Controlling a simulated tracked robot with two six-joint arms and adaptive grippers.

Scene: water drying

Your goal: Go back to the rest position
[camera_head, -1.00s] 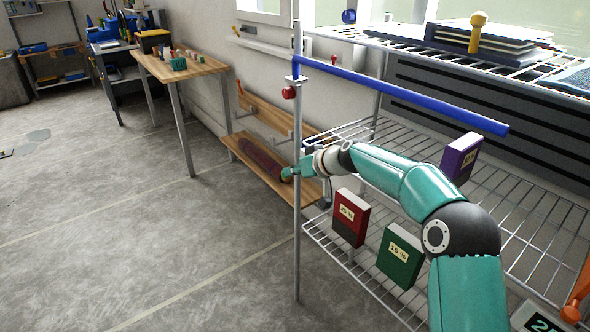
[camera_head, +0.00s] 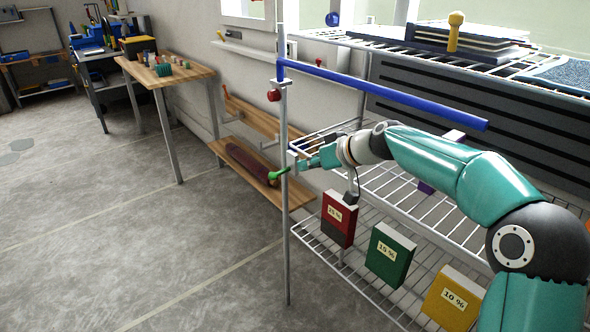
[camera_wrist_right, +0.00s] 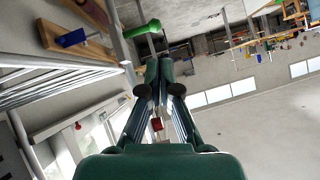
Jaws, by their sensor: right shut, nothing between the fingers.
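My right arm reaches in from the lower right in the head view. Its teal gripper (camera_head: 304,164) is shut and empty, just right of a grey upright post (camera_head: 286,220). A green handle (camera_head: 278,174) sticks out at the post near the fingertips. In the right wrist view the shut fingers (camera_wrist_right: 165,66) point up the picture, with the green handle (camera_wrist_right: 142,28) beyond their tips and a gap between them. My left gripper is not in view.
A blue bar (camera_head: 390,96) runs right from the post above my arm. A wire rack with red (camera_head: 338,218), green (camera_head: 388,255) and yellow (camera_head: 451,298) boxes lies below. A purple box is mostly hidden by my arm. The floor at left is clear.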

